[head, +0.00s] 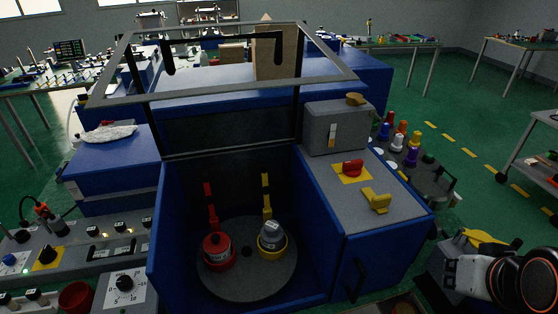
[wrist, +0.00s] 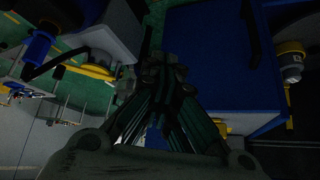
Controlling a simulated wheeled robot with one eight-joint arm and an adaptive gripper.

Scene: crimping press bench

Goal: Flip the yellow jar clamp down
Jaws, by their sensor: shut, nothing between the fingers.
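The yellow jar clamp (head: 266,196), banded with black, stands upright behind the yellow jar holder (head: 286,248) on the grey round plate (head: 247,284) inside the blue press. A grey-lidded jar (head: 271,236) sits in that holder. The red clamp (head: 210,207) also stands upright, behind a red jar (head: 217,247). My gripper (wrist: 162,72) is shut and empty in the dark wrist view, apart from the clamp. A yellow-ringed jar (wrist: 291,62) shows at the right of that view. In the head view my arm is at the lower right, outside the press; the fingertips are unclear there.
The press's lid frame (head: 225,94) is raised above the opening. A grey control top (head: 365,190) with a red knob (head: 349,168) and yellow lever (head: 376,200) lies right of the opening. The blue side wall (head: 382,252) stands between my arm and the jars.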

